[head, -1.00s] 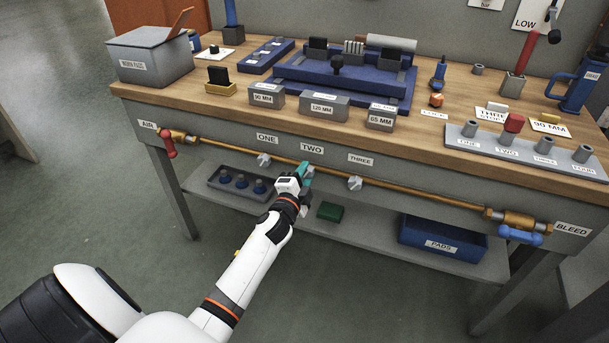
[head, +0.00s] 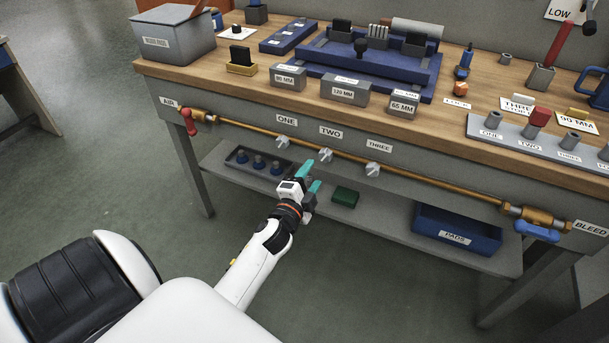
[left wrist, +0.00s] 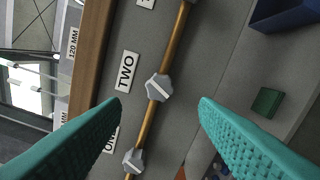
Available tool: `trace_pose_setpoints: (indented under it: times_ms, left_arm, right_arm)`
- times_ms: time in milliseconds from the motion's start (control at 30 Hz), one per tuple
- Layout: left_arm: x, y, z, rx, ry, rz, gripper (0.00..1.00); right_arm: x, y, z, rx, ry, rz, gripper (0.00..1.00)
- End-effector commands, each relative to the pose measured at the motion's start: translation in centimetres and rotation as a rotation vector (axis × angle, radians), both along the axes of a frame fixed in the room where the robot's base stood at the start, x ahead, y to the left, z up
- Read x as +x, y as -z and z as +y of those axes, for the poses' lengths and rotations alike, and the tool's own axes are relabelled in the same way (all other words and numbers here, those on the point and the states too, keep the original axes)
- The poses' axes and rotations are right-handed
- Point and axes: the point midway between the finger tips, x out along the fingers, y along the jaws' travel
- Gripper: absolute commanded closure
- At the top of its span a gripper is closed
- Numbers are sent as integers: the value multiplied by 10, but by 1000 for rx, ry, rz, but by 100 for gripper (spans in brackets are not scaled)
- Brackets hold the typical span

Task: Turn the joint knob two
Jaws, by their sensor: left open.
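The joint knob two (head: 326,155) is a small grey faceted knob on the brass pipe, below the "TWO" label (head: 331,133) on the bench front. In the left wrist view the knob (left wrist: 158,88) has a pale bar across its face and lies ahead of the fingertips, between their lines. My left gripper (head: 312,176) is open and empty, with teal fingers, just below and left of the knob and apart from it. Its two fingers (left wrist: 160,103) also show in the left wrist view. My right gripper is not in view.
Knob one (head: 283,142) and knob three (head: 373,169) sit on the same brass pipe (head: 430,181). A red valve (head: 190,122) is at its left end and a blue valve (head: 537,231) at its right. The lower shelf holds a green block (head: 345,197) and a blue bin (head: 456,228).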

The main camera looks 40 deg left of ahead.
Motion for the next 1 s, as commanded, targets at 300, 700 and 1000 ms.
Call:
trace_pose_setpoints:
  times_ms: [300,700,1000]
  left_arm:
    - [-39,0,-10,0,0,0,45]
    - [-41,0,-10,0,0,0,45]
    - [-42,15,-12,-40,-3,30,45]
  right_arm:
    - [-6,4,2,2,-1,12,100]
    - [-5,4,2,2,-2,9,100]
    - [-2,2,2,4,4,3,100]
